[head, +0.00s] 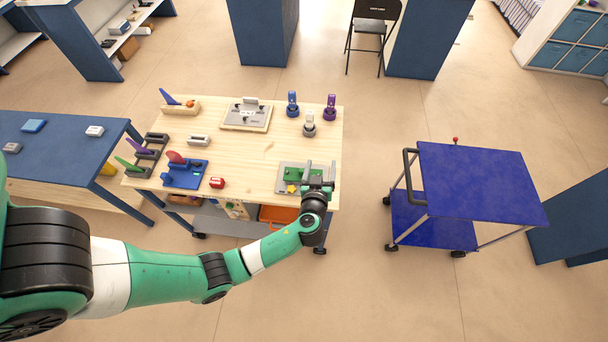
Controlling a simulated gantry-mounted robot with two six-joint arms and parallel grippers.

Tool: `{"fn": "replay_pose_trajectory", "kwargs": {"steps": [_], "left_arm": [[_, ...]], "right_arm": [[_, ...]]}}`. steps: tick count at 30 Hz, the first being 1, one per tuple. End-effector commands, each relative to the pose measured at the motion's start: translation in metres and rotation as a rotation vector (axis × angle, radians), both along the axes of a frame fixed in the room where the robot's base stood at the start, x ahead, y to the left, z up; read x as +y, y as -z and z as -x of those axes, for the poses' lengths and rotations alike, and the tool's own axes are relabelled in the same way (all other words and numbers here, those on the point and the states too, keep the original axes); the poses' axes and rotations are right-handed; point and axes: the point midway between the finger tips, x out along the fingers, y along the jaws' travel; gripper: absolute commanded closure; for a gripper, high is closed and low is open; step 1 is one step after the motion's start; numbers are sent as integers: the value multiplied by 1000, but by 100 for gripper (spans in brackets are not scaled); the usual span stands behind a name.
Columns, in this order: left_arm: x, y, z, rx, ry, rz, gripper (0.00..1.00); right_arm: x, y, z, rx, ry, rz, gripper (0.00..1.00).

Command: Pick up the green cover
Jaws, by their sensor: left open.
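A flat green piece (298,173), which looks like the green cover, lies on a grey plate (282,186) at the right front of the wooden table (240,163). A small yellow part (291,188) sits beside it. My left gripper (320,168) is open at the right edge of the plate, just right of the green piece. Its two fingers point to the back of the table, and nothing shows between them. The gripper hides the plate's right side. I cannot tell its height above the table. My right gripper is out of view.
Blue, white and purple upright parts (331,107) stand at the table's back right. A grey tray (247,115) is at the back middle. A blue plate (185,174) and a red block (217,182) lie front left. A blue cart (480,180) stands to the right.

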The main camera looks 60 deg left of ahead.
Motion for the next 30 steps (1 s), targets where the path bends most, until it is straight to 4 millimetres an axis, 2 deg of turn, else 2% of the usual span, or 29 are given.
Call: {"fn": "replay_pose_trajectory", "kwargs": {"steps": [1,3,5,7,11,13,24,27,30], "left_arm": [[3,57,24,80,-7,-10,22],[5,98,50,147,-15,-6,22],[7,116,63,173,-20,-4,22],[8,120,68,180,-24,-3,22],[9,116,66,176,-25,-2,22],[10,119,65,174,-27,0,22],[44,142,44,169,-27,0,22],[54,143,38,170,-27,0,22],[58,142,35,173,-25,-1,22]], "right_arm": [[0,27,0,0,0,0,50],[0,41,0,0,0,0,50],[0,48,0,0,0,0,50],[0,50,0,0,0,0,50],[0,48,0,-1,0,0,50],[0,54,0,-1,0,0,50],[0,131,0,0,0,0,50],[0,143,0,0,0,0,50],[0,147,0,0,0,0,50]]}}
